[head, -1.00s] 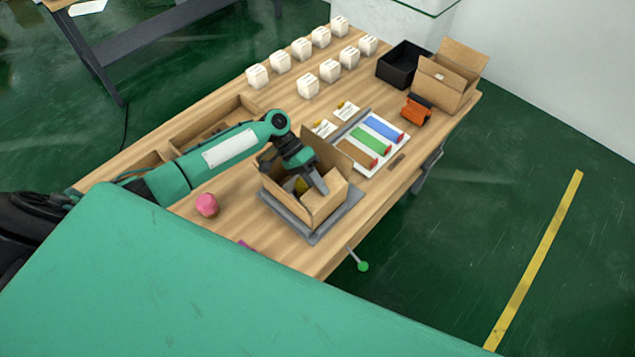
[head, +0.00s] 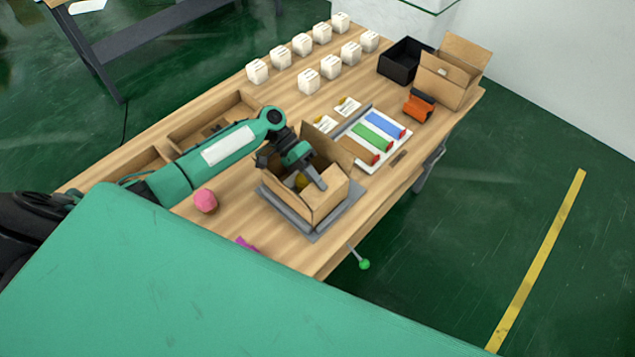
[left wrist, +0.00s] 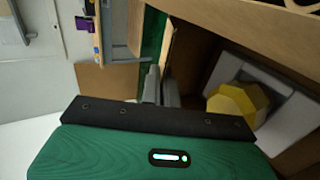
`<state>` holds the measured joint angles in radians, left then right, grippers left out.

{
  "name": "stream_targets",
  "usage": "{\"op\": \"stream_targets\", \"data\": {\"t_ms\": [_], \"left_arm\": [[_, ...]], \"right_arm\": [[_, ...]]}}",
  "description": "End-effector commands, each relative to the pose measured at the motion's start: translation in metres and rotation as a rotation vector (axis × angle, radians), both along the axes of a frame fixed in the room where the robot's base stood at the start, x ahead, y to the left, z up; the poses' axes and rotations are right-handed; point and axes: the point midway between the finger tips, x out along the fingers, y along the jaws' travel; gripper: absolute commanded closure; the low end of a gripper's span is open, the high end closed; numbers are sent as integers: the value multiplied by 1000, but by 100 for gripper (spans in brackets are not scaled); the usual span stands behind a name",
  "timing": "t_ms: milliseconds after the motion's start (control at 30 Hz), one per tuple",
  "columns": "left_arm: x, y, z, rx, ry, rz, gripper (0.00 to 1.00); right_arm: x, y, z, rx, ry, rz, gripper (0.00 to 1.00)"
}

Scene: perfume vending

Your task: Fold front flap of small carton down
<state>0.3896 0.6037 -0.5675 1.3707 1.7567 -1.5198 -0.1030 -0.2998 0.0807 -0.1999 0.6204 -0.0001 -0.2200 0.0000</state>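The small brown carton (head: 325,204) stands open on a grey platform (head: 350,212) near the table's front edge. Flaps stand up at its far side (head: 318,141). A yellow faceted object (left wrist: 238,104) sits inside it in a pale grey insert, as the left wrist view shows. My left gripper (head: 319,181) reaches over the carton with its fingers at the near right wall. In the left wrist view its two grey fingers (left wrist: 161,88) are close together beside a carton panel, with nothing visible between them. The gripper hides part of the carton's inside. My right gripper is out of view.
A pink object (head: 205,201) lies left of the carton. An orange tool (head: 418,108), a black box (head: 402,63), a larger open carton (head: 448,84) and several white boxes stand farther back.

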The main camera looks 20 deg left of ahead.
Motion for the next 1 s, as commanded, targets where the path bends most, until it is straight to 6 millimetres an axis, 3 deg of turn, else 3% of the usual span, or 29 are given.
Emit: {"op": "stream_targets", "data": {"t_ms": [133, 267, 667, 833, 1000], "left_arm": [[1, 1, 1, 1, -2, 3, 100], [1, 0, 1, 2, -2, 2, 75], [1, 0, 7, 2, -2, 2, 75], [0, 1, 33, 1, -5, 0, 75], [1, 1, 76, 1, -8, -1, 75]], "right_arm": [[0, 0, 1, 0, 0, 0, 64], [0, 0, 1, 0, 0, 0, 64], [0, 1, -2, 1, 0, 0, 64], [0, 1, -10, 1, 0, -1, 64], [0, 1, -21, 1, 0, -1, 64]]}}
